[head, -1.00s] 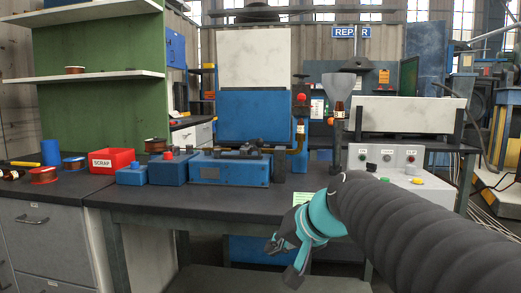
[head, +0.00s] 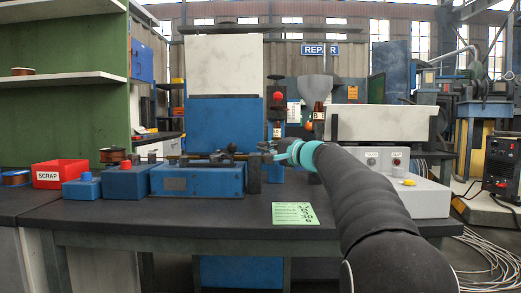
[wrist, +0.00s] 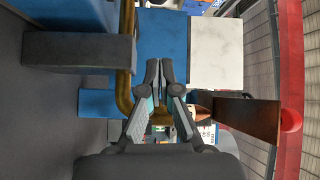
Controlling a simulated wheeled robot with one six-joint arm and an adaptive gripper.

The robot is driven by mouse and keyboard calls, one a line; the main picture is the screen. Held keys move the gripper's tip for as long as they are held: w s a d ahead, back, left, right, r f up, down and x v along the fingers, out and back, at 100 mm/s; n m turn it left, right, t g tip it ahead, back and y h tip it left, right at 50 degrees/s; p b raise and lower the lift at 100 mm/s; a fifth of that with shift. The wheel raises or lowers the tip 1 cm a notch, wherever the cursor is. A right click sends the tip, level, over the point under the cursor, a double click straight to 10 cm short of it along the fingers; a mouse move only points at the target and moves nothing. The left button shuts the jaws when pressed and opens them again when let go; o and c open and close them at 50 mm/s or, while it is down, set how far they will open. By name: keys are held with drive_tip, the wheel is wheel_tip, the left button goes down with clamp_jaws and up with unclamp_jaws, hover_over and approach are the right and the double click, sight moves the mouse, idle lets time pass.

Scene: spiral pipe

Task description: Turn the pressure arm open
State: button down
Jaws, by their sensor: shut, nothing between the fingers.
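The blue fixture (head: 198,180) stands on the dark bench, with black clamp parts (head: 228,154) along its top and a dark upright block (head: 254,173) at its right end. I cannot tell for sure which part is the pressure arm. My gripper (head: 264,147) is beside the top of that block, small and partly blended with the things behind it. In the wrist view, my gripper (wrist: 160,66) has its fingertips together and empty. A bent brass pipe (wrist: 126,65) runs just left of the fingers there, next to a grey block (wrist: 85,52); contact cannot be told.
Blue boxes (head: 127,181) and a red SCRAP bin (head: 60,174) stand left of the fixture. A green card (head: 296,213) lies on clear bench at the front. A white control box (head: 420,195) with buttons is at the right, behind my arm.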

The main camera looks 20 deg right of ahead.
drive_tip(key=p+x, duration=0.1)
drive_tip(key=x, duration=0.6)
drive_tip(key=shift+w+a+p, duration=0.2)
drive_tip(key=shift+w+p, duration=0.15)
drive_tip(key=shift+s+a+f+b, duration=0.2)
drive_tip(key=shift+s+a+b, duration=0.15)
drive_tip(key=shift+s+a, duration=0.4)
drive_tip(key=shift+s+a+f+b, duration=0.15)
drive_tip(key=shift+s+a+b, duration=0.15)
drive_tip(key=shift+s+a, duration=0.4)
drive_tip(key=shift+d, duration=0.15)
